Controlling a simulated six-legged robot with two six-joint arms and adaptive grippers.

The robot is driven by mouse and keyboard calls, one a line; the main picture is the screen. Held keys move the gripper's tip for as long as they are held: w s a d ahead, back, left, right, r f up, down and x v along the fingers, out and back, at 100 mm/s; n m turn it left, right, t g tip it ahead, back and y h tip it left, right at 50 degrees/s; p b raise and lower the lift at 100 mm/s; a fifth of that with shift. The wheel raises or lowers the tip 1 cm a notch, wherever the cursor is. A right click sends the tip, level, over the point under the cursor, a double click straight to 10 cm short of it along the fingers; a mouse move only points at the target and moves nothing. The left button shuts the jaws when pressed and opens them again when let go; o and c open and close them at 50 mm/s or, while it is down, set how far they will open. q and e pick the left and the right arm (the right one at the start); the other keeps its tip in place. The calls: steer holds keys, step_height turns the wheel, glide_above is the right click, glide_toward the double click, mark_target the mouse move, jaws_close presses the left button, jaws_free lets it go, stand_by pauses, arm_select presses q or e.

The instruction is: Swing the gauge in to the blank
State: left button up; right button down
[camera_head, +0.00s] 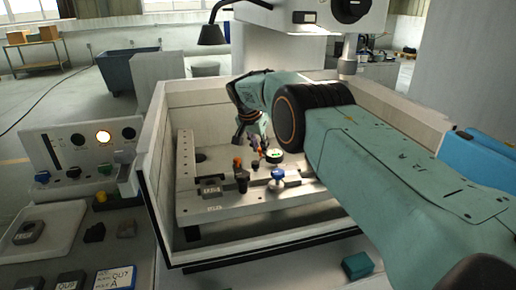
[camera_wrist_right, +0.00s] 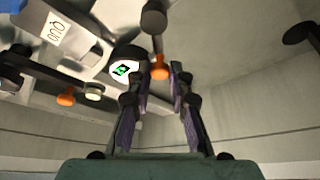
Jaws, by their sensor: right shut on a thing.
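My right gripper (camera_head: 254,143) reaches down into the machine's open tank, over the fixture plate (camera_head: 235,209). In the right wrist view its fingers (camera_wrist_right: 161,78) are closed about an orange knob (camera_wrist_right: 160,69) on a dark stem. The gauge, a round dial with a green mark (camera_head: 274,156), is just right of the gripper; it also shows in the wrist view (camera_wrist_right: 124,71). A grey labelled block (camera_head: 210,188) sits at the plate's front left; I cannot tell whether it is the blank. My left gripper is not in view.
On the plate are a blue knob (camera_head: 278,174) and a second orange knob (camera_head: 237,162). Tank walls (camera_head: 158,150) surround the plate. A control panel (camera_head: 82,146) with a lit lamp stands at left. A teal block (camera_head: 357,265) lies in front.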

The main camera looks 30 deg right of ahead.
steer(key=shift+w+d+r, duration=0.1)
steer(key=shift+w+r, duration=0.05)
steer(key=shift+r, duration=0.15)
steer(key=c, duration=1.6)
jaws_free()
steer(key=o, duration=0.4)
steer(key=shift+s, duration=0.25)
steer(key=shift+f, duration=0.1)
steer(key=shift+w, duration=0.1)
steer(key=v, duration=1.2)
steer(key=shift+f, duration=0.1)
